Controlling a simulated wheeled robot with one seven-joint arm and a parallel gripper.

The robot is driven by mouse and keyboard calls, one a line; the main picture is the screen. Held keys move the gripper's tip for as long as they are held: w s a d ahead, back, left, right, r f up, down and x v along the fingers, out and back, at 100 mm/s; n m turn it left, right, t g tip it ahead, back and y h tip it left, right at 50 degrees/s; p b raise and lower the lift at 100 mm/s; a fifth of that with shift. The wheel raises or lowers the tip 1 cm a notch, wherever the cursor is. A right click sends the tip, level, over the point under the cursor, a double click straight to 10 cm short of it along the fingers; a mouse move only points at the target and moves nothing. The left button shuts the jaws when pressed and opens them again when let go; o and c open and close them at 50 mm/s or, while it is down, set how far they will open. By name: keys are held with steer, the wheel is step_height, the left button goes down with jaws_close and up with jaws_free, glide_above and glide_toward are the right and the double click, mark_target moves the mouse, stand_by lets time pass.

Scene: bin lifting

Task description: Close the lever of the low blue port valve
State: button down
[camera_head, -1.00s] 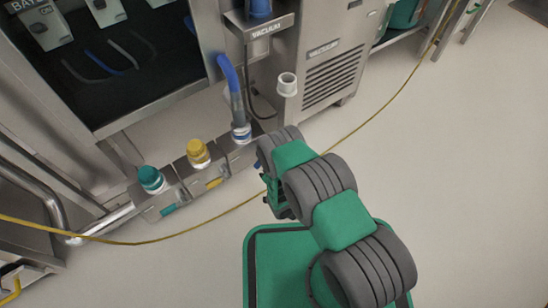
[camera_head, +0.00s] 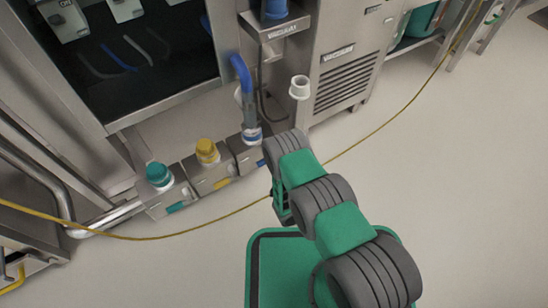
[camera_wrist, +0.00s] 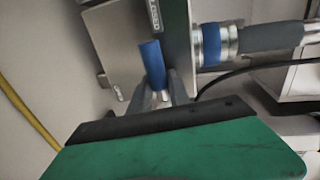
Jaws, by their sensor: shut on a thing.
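The low blue port valve (camera_head: 248,152) is a metal block at the right end of a row of three, with a blue-ringed hose fitting on top. In the wrist view its blue ring (camera_wrist: 211,45) lies right of the lever. The blue lever (camera_wrist: 152,62) is a short blue handle standing out from the metal block. My gripper (camera_wrist: 160,97) is shut on the lever near its metal base, with one finger on each side. In the head view my arm mostly hides the gripper, and only a bit of the lever (camera_head: 261,163) shows.
Yellow (camera_head: 207,152) and teal (camera_head: 159,175) ports sit left of the blue one. A blue and grey hose (camera_head: 245,95) rises from the blue port. A yellow cable (camera_head: 390,118) runs across the floor, which is clear at right. A steel cabinet stands behind.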

steer(key=shift+w+r, duration=0.1)
steer(key=shift+r, duration=0.05)
stand_by(0.4)
steer(key=c, duration=1.2)
jaws_free()
steer(key=shift+c, duration=0.2)
steer(key=shift+r, duration=0.2)
step_height(320, 180, up, 3)
steer(key=shift+w+r+p, duration=0.1)
steer(key=shift+r+p, duration=0.05)
steer(key=shift+p, duration=0.85)
steer(key=o, duration=0.5)
steer(key=r+p, duration=0.1)
steer(key=s+r+p, duration=0.1)
steer(key=p, duration=0.1)
steer(key=s+r+p, duration=0.1)
steer(key=shift+s+d+r+m, duration=0.1)
steer(key=shift+s+d+m, duration=0.05)
steer(key=shift+d+m, duration=0.15)
steer(key=s+r+p, duration=0.1)
steer(key=r, duration=0.1)
steer(key=s+d+r+p, duration=0.1)
steer(key=s+p, duration=0.1)
steer(key=shift+r, duration=0.4)
steer(key=c, duration=0.5)
steer(key=s+d+r+p, duration=0.2)
steer(key=s, duration=0.6)
steer(key=shift+s+d+p, duration=0.15)
steer(key=shift+s+p, duration=0.05)
steer(key=shift+p, duration=0.15)
